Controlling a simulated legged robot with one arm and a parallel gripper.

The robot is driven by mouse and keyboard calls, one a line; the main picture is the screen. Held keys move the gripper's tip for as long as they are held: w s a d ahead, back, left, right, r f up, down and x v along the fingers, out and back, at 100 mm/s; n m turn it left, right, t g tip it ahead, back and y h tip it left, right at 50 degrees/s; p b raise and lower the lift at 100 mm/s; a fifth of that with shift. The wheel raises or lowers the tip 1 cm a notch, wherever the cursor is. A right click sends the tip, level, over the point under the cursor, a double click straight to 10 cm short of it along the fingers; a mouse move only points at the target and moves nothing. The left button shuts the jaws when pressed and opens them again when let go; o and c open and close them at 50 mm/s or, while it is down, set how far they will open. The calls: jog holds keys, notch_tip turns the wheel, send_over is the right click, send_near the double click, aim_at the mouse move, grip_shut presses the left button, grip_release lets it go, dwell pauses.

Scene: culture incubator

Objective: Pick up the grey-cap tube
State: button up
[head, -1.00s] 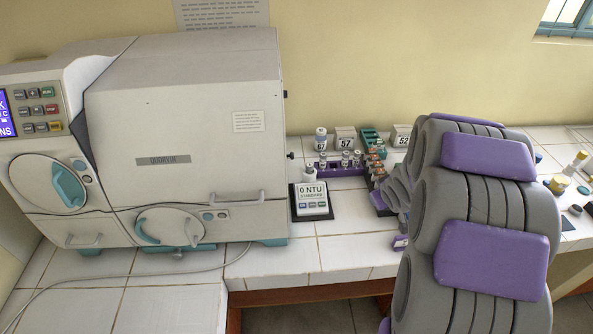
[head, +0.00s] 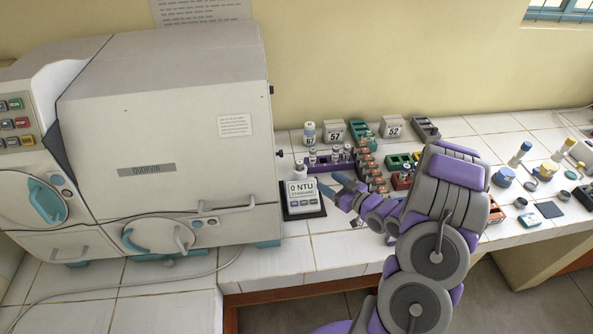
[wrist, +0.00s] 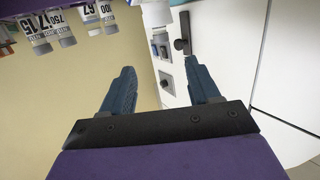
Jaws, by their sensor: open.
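A purple rack (head: 327,165) stands beside the turbidity meter and holds several small labelled tubes (head: 335,153). Their caps are too small in the head view to tell which one is grey. In the wrist view, labelled tubes appear upside down at the top left, and at least one has a grey cap (wrist: 67,41). My gripper (head: 340,187) is open and empty, with its blue fingers in front of the rack, near the meter. In the wrist view my gripper (wrist: 158,85) shows both fingers spread apart with nothing between them. It is apart from the tubes.
The meter (head: 302,195) reads 0 NTU. A large white machine (head: 165,130) fills the left. Number blocks 57 (head: 334,132) and 52 (head: 391,127) stand behind the rack. Jars and bottles (head: 520,153) lie to the right. The front tiles are free.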

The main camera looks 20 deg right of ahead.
jog(key=b, duration=0.1)
send_near(297, 161)
jog(key=w, duration=0.1)
jog(key=w+f, duration=0.1)
jog(key=w, duration=0.1)
jog(key=w+a+f, duration=0.1)
jog(key=shift+w, duration=0.3)
jog(key=shift+r+b+x, duration=0.15)
jog(key=shift+b+x, duration=0.3)
jog(key=shift+x, duration=1.1)
jog(key=shift+r+b+x, duration=0.15)
jog(key=shift+b+x, duration=0.25)
jog(key=shift+x, duration=1.15)
jog(key=shift+d, duration=0.1)
grip_shut()
